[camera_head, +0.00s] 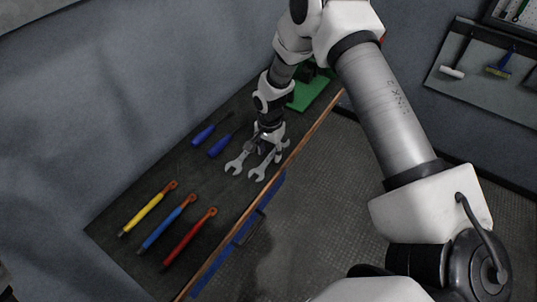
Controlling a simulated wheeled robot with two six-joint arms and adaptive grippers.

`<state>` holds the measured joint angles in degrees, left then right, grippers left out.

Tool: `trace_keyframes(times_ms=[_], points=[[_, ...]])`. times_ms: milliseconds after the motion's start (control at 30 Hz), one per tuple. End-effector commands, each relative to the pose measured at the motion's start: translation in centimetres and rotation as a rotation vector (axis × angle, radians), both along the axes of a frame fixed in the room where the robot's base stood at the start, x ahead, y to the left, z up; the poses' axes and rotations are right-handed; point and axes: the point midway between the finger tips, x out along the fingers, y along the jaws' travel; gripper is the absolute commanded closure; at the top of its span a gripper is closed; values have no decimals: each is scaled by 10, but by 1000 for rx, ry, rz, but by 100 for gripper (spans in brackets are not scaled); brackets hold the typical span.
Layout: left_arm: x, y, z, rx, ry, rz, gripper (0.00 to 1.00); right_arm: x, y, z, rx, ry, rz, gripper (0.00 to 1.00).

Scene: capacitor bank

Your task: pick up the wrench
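My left gripper cannot be made out.
Two blue-handled screwdrivers (203,135) lie left of the wrenches. Yellow (146,211), blue (166,226) and red (188,240) handled tools lie nearer the front. A green object (312,92) stands behind my gripper. Grey wall borders the bench on the left; open floor lies right.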

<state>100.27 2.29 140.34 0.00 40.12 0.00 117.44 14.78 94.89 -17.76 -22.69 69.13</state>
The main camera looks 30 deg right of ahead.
Motion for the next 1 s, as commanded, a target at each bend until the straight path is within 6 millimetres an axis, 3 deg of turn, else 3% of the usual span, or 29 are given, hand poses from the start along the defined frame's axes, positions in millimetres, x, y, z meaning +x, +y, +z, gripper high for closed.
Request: trace_keyframes(times_ms=[67, 200, 233, 667, 1000], points=[[0, 0, -1, 0, 1, 0, 60, 0, 0, 0, 0, 0, 0, 52], [-1, 0, -1, 0, 1, 0, 60, 0, 0, 0, 1, 0, 0, 98], [-1, 0, -1, 0, 1, 0, 60, 0, 0, 0, 1, 1, 0, 100], [0, 0, -3, 0, 1, 0, 60, 0, 0, 2, 0, -1, 0, 100], [-1, 0, -24, 0, 1, 0, 60, -4, 1, 34, 1, 0, 0, 100]])
